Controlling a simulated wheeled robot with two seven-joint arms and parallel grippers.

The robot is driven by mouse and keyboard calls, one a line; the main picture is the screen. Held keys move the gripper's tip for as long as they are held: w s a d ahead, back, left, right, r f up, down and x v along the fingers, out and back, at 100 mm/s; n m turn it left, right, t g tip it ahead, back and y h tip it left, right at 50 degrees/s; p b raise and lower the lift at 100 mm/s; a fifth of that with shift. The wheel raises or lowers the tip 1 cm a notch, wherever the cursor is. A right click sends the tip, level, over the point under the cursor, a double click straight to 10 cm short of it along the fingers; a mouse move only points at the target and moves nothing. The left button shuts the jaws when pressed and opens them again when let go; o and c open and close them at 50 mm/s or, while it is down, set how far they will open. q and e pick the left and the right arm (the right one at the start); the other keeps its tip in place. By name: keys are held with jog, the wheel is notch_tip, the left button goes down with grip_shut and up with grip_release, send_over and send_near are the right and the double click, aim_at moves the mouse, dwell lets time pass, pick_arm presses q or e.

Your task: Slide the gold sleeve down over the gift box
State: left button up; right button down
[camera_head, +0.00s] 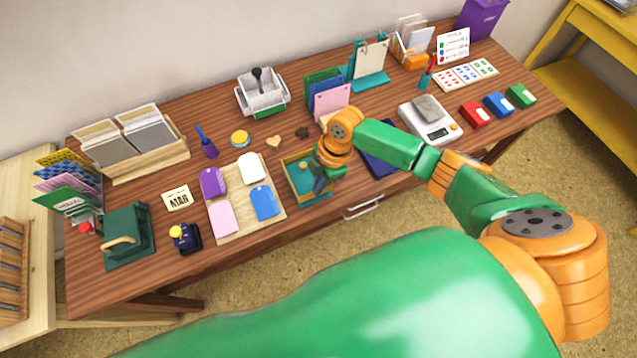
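I cannot make out a gold sleeve or a gift box anywhere on the desk. My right gripper (321,184) points down at the wooden tray (292,181) with a teal inside, near the desk's front edge. Its fingers are small and dark against the tray, so I cannot tell whether they are open or hold something. A small tan knob (303,165) shows in the tray, just left of the gripper. My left gripper is not in view.
A board (239,213) with several coloured tags lies left of the tray. A scale (431,122) and red (475,113), blue (499,104) and green (521,96) inkpads are at right. A dark blue flat item (380,163) is partly hidden by my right arm.

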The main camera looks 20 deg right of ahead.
jog(key=shift+f+b, duration=0.4)
jog(key=shift+f, duration=0.25)
dwell(0.7)
jog(key=c, duration=1)
grip_release()
jog(key=shift+r, duration=0.1)
jog(key=p+v, duration=0.2)
jog(key=a+p+v, duration=0.1)
jog(key=p+v, duration=0.1)
jog(key=p, duration=0.1)
jog(key=p+v, duration=0.2)
jog(key=shift+a+r, duration=0.25)
jog(key=shift+r, duration=0.35)
jog(key=shift+f, duration=0.1)
